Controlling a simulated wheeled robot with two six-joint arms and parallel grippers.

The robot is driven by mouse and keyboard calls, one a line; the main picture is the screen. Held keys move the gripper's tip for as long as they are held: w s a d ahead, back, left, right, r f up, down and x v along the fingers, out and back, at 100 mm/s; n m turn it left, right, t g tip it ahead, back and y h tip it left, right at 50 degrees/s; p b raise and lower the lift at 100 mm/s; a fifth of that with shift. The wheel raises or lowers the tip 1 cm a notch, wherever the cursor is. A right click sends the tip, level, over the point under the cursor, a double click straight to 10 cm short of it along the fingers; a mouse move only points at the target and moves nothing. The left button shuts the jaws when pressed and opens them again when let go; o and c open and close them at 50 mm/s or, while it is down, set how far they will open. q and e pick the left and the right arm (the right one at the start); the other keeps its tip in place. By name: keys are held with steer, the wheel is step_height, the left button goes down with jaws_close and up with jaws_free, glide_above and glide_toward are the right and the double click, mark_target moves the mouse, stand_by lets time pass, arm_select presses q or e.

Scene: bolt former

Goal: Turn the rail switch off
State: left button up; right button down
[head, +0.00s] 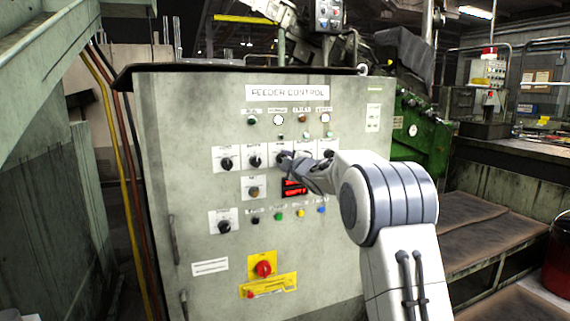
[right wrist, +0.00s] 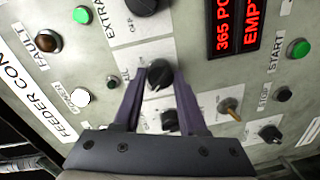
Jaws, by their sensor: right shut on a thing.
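The rail switch (right wrist: 158,73) appears to be the black rotary knob between my right gripper's fingers in the right wrist view. Its label is partly hidden, and only its last letters show. My right gripper (right wrist: 160,105) is closed around this knob, one purple finger on each side. My left gripper is not in view.
The grey feeder control cabinet (head: 180,120) carries neighbouring black knobs (head: 226,163), a red display (head: 294,188), and coloured buttons. A red rotary switch (head: 263,269) on a yellow plate sits low on the panel. Green machinery (head: 427,145) stands behind at the right.

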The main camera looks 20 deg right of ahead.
steer(key=shift+a, duration=0.1)
steer(key=shift+c, duration=2.3)
jaws_free()
steer(key=s+b, duration=0.1)
steer(key=s, duration=0.9)
steer(key=shift+s+d+r+b, duration=0.2)
steer(key=shift+s+r+b, duration=0.05)
steer(key=shift+r+b, duration=0.05)
